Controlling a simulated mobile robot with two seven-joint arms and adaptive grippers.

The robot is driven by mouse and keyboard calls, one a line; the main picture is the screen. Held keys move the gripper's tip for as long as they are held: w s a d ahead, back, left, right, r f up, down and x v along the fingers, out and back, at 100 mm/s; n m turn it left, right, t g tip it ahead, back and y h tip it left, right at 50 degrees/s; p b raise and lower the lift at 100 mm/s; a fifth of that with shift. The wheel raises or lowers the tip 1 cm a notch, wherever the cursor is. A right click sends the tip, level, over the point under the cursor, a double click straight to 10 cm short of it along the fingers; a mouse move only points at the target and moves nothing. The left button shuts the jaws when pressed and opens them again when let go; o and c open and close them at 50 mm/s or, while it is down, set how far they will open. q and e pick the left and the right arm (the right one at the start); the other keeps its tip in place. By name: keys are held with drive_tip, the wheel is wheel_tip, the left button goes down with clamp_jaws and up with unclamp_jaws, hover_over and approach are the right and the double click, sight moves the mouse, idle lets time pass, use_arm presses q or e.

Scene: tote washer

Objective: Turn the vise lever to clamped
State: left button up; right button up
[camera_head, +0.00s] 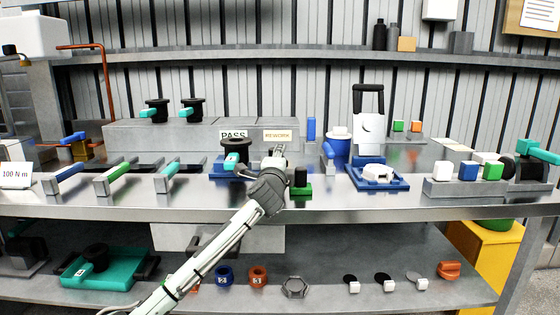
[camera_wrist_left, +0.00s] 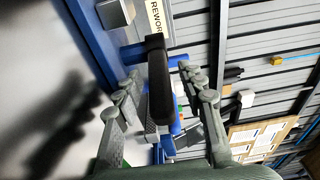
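My left gripper (camera_head: 277,155) reaches over the bench below the REWORK sign in the head view, hiding part of what lies behind it. In the left wrist view a black lever-like handle (camera_wrist_left: 159,82) stands between the two fingers of my left gripper (camera_wrist_left: 158,88). The fingers are apart, with a gap visible on each side of the handle. Blue parts (camera_wrist_left: 134,54) show behind the handle; I take them for the vise, but its body is mostly hidden. The lever's clamped or unclamped position cannot be told. My right gripper is not in view.
A black block on a green base (camera_head: 301,190) stands close to the right of my gripper. A blue fixture with a black round part (camera_head: 235,146) is close to the left. A blue tray (camera_head: 392,184) lies farther right. Bare bench shows along the front edge.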

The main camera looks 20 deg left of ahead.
use_arm(q)
drive_tip(key=shift+s+d, duration=0.1)
drive_tip(key=v, duration=1.1)
drive_tip(key=shift+s, duration=0.4)
drive_tip(key=shift+c, duration=0.5)
